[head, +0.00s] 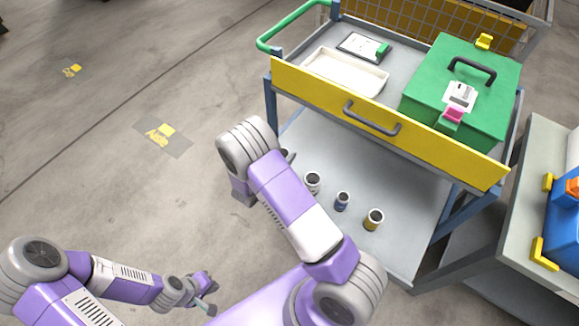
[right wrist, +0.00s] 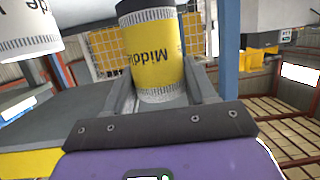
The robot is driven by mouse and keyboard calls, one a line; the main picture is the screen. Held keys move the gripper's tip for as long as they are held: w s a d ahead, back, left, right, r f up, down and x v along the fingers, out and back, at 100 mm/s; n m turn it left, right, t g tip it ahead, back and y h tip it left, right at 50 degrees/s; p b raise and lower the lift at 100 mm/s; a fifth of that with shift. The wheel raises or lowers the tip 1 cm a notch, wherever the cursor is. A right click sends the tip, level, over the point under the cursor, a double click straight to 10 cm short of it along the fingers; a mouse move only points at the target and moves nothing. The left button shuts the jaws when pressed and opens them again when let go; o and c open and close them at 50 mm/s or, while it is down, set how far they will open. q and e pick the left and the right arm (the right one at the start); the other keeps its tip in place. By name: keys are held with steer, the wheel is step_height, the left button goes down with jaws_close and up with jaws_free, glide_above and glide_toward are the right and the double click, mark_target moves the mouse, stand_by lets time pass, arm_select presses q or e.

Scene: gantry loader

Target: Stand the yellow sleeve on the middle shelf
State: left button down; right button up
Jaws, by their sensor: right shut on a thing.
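In the right wrist view a yellow sleeve (right wrist: 155,65) with white bands and the word "Middle" stands between the fingers of my right gripper (right wrist: 160,98), which is shut on it. In the head view my right arm hides this gripper and the held sleeve. The cart's grey lower shelf (head: 400,185) lies to the right of my right wrist. A yellow-sided, open-topped can (head: 374,219) stands on that shelf. My left gripper (head: 206,293) is low at the left, over the floor and away from the cart. Its jaw opening is too small to make out.
A green box (head: 465,85) and white tray (head: 345,74) are on top. A side table (head: 530,200) is right.

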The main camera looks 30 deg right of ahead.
step_height(320, 180, down, 6)
steer(key=shift+r+b, duration=0.1)
steer(key=shift+b, duration=1)
steer(key=o, duration=1.4)
steer(key=shift+c, duration=0.2)
